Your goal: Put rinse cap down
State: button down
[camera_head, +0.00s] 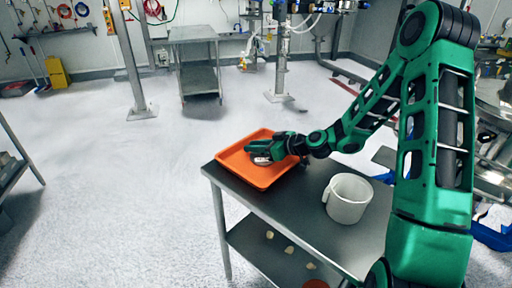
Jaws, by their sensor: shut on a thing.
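My green gripper (256,152) reaches in from the right and is over the orange tray (238,178). It is shut on a small, pale grey round thing, likely the rinse cap (262,161), seen just below the fingers. The fingers hide most of it. I cannot tell whether it touches the tray floor. The tray lies on the far left end of the dark grey table (300,215).
A white jug (347,203) stands on the table, right of the tray and near my arm. Several small cream pieces (289,250) and a reddish-brown round thing (316,284) are on the lower shelf. The table top between tray and jug is clear.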

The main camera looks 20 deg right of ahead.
jog(key=c, duration=1.5)
grip_release()
jog(key=v, duration=1.2)
jog(key=shift+r, duration=0.1)
